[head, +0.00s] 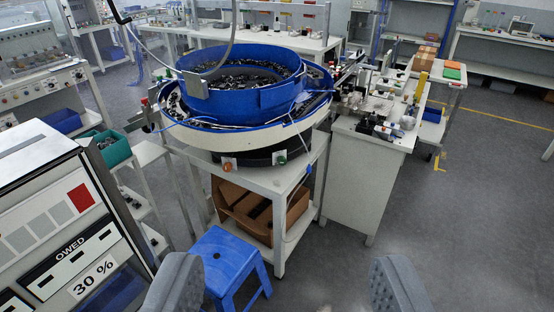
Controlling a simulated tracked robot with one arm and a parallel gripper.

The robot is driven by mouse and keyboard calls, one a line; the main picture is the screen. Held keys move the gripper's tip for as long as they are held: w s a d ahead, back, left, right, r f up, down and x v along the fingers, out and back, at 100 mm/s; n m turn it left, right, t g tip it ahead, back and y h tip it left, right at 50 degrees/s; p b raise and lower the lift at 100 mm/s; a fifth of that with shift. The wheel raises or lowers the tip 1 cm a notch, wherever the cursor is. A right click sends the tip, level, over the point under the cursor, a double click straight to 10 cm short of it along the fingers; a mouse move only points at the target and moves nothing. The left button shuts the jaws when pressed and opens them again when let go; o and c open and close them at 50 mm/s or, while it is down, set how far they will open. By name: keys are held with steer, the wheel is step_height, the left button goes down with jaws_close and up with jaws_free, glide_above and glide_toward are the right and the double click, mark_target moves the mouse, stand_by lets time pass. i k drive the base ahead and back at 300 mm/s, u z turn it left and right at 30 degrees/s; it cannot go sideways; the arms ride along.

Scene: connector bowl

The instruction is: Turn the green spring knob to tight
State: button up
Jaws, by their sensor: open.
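A small green knob (279,157) shows on a white plate at the base of the blue-and-white connector bowl (240,138), on its front right side. An orange knob (228,167) sits on a similar plate to its left. At this size I cannot read the green knob's setting. My gripper (288,262) is open and empty, with its two grey fingers wide apart at the bottom of the view. It is well short of the knob and not touching it.
A blue stool (228,262) stands in front of the white bowl table (262,178), which has cardboard boxes (262,210) on its lower shelf. A panel cabinet (60,230) fills the lower left. A cluttered white bench (368,150) adjoins on the right. Grey floor at the right is clear.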

mark_target(282, 160)
steer(key=k, duration=1.2)
steer(key=z, duration=0.45)
steer(key=i, duration=1.9)
steer(key=u, duration=0.5)
